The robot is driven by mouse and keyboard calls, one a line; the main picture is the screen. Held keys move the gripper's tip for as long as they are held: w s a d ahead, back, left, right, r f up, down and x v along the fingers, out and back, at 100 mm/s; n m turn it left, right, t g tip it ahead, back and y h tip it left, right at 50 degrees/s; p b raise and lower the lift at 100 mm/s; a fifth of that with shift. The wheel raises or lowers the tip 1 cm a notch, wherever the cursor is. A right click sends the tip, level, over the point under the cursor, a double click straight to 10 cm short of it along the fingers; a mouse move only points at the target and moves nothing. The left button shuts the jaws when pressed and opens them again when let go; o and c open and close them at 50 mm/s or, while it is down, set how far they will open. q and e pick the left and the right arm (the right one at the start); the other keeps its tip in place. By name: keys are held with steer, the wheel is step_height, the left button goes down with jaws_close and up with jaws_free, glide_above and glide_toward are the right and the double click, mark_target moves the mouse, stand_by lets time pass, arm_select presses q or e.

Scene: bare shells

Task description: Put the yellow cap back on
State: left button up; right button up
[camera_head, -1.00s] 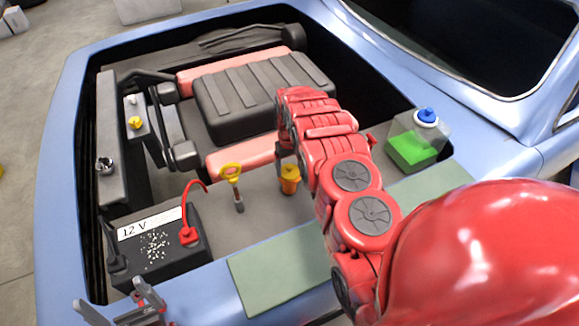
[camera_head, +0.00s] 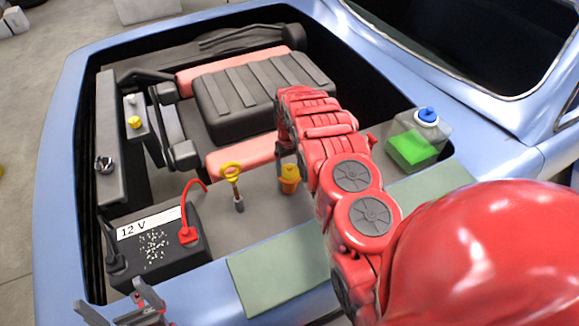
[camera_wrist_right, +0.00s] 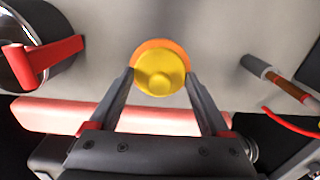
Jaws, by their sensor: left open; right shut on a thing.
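The yellow cap (camera_head: 291,171) sits over an orange filler neck (camera_head: 290,186) in front of the engine block. In the right wrist view the yellow cap (camera_wrist_right: 160,80) is round with a central knob, and an orange rim (camera_wrist_right: 160,43) shows behind its upper edge. My right gripper (camera_wrist_right: 160,77) is shut on the cap, one finger on each side. I cannot tell whether the cap is fully seated. My right arm hides part of the gripper in the head view. My left gripper (camera_head: 139,306) is open and empty at the lower left, over the car's front edge.
A black battery (camera_head: 155,245) with a red lead is at the left. A yellow-ringed dipstick (camera_head: 231,173) stands left of the cap. A tank (camera_head: 418,140) with green fluid and a blue cap is at the right. A green mat (camera_head: 275,275) lies on the front edge.

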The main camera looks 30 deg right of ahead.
stand_by(0.4)
steer(key=o, duration=1.3)
steer(key=shift+r+p, duration=0.45)
steer(key=shift+r, duration=0.9)
steer(key=shift+r+p, duration=0.3)
steer(key=shift+r, duration=1.85)
jaws_close()
